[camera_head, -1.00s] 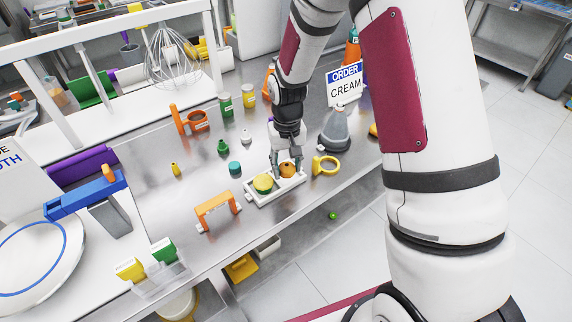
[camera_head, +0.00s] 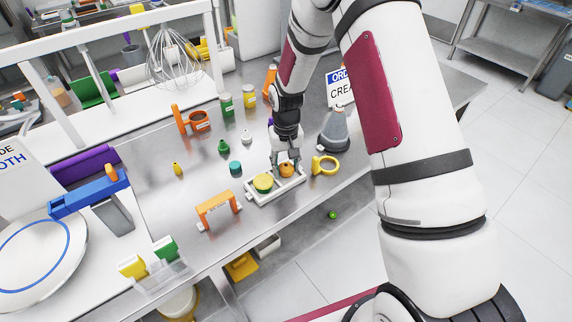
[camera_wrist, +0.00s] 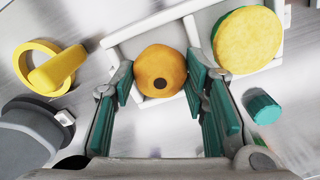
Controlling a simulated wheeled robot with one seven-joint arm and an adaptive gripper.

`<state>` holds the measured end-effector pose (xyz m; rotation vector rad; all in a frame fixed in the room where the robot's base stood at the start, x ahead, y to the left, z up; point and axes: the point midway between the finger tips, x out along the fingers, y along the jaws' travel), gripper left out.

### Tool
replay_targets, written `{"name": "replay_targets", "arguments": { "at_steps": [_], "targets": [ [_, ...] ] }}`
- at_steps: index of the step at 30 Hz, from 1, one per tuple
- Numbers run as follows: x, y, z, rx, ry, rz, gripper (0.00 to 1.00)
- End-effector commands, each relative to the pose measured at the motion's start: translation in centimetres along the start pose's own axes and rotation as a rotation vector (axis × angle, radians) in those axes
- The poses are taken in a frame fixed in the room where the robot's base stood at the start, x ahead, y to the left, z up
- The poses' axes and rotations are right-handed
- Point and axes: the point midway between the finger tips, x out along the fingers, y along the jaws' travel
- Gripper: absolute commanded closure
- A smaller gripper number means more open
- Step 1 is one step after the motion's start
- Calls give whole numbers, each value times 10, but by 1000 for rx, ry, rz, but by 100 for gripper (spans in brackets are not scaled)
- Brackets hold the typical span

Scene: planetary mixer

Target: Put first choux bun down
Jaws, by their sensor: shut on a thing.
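An orange-brown choux bun (camera_wrist: 160,73) with a dark hole in its top is between the teal pads of my gripper (camera_wrist: 158,78) in the wrist view. It also shows in the head view (camera_head: 286,170), over the right compartment of a white two-part tray (camera_head: 262,199). My gripper (camera_head: 285,164) is shut on this bun. A yellow-topped round piece with green beneath (camera_head: 263,182) sits in the left compartment. I cannot tell whether the held bun touches the tray floor.
A yellow ring with a handle (camera_head: 325,165) and a grey cone-shaped piece (camera_head: 334,132) stand right of the tray. A teal cap (camera_head: 235,167) and an orange bridge-like stand (camera_head: 218,208) lie to its left.

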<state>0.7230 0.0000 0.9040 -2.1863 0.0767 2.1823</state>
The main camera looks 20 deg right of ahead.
Motion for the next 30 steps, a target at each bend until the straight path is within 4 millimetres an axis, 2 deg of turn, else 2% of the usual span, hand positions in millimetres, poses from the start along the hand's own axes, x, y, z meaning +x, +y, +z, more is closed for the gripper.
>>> {"name": "replay_targets", "arguments": {
  "at_steps": [13, 14, 15, 30],
  "targets": [
    [13, 0, 1, 0, -4, 0, 73],
    [13, 0, 1, 0, -4, 1, 56],
    [14, 0, 1, 0, -4, 1, 51],
    [11, 2, 2, 2, -7, 2, 51]
  ]
}}
